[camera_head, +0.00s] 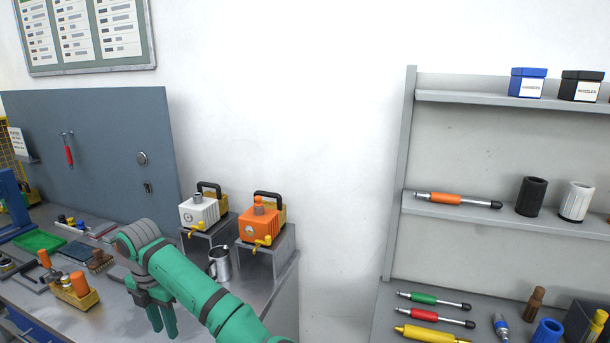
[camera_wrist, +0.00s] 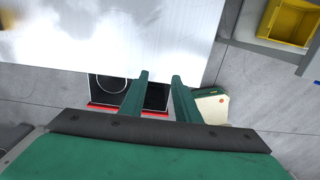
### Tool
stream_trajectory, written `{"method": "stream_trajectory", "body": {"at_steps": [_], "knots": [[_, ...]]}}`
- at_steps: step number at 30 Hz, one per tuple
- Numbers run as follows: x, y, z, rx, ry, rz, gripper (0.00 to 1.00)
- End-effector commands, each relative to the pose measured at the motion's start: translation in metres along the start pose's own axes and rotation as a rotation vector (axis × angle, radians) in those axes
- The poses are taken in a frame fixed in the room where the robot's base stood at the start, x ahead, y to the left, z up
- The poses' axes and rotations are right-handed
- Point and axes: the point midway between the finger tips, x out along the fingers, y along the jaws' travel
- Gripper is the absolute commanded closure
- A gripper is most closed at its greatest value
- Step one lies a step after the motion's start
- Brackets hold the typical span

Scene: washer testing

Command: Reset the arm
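My green arm reaches in from the bottom of the head view, bent over the front of the metal workbench (camera_head: 112,300). My gripper (camera_head: 162,322) hangs with its fingers pointing down. In the wrist view my gripper (camera_wrist: 158,77) shows two green fingers with a clear gap between them. It is open and nothing is held. The bench's bare metal top (camera_wrist: 120,30) fills the upper part of that view, with grey floor below it.
A metal mug (camera_head: 219,263), a white pump (camera_head: 199,211) and an orange pump (camera_head: 261,222) stand to the right of my gripper. Shelves (camera_head: 500,98) are at right. A yellow bin (camera_wrist: 290,22) shows in the wrist view.

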Motion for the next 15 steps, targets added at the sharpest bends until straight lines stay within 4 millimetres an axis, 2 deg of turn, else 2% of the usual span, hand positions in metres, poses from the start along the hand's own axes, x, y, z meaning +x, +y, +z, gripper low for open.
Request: {"method": "stream_trajectory", "body": {"at_steps": [8, 15], "knots": [[0.033, 0.015, -0.04, -0.087, 0.124, 0.083, 0.71], [0.061, 0.03, -0.087, -0.176, 0.265, 0.193, 0.71]]}}
